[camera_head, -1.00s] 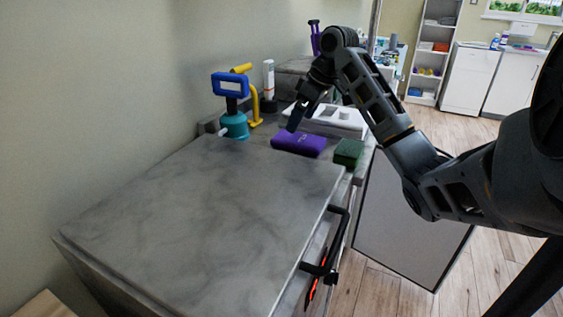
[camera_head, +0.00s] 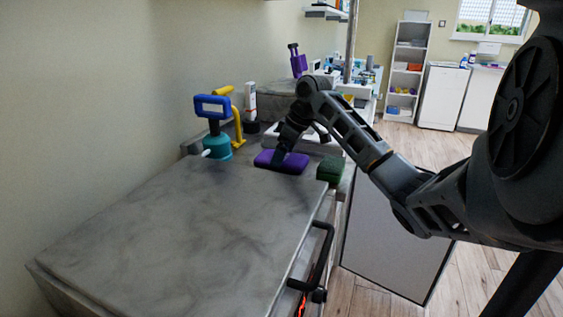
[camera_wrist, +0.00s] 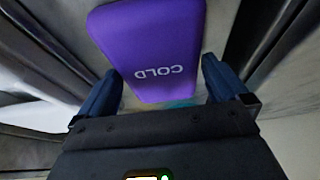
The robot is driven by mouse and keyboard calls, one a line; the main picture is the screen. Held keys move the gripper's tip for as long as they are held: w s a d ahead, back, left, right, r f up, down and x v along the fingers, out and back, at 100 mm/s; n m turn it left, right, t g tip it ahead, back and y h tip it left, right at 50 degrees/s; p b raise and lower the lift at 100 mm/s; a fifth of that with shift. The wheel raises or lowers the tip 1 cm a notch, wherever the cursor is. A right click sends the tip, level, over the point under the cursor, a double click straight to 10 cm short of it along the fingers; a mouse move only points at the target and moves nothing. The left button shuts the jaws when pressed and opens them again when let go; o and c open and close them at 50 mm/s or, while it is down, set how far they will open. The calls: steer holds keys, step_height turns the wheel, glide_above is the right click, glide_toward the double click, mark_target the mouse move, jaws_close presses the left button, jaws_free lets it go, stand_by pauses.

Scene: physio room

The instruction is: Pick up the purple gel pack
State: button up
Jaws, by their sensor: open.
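The purple gel pack (camera_head: 266,158) lies flat on the grey marbled counter, behind the raised grey slab. In the wrist view the gel pack (camera_wrist: 152,40) shows the word COLD upside down. My gripper (camera_head: 281,154) is right at the pack in the head view, pointing down. In the wrist view my gripper (camera_wrist: 160,88) is open, with one blue finger on each side of the pack's near end. I cannot tell whether the fingers touch it.
A green block (camera_head: 331,169) sits close to the right of the pack. A white tray (camera_head: 318,143) lies behind it. A teal and blue device (camera_head: 217,140) and a yellow handle (camera_head: 238,128) stand to the left. The grey slab (camera_head: 180,220) in front is bare.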

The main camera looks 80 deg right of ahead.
steer(key=c, duration=0.9)
steer(key=shift+r, duration=0.15)
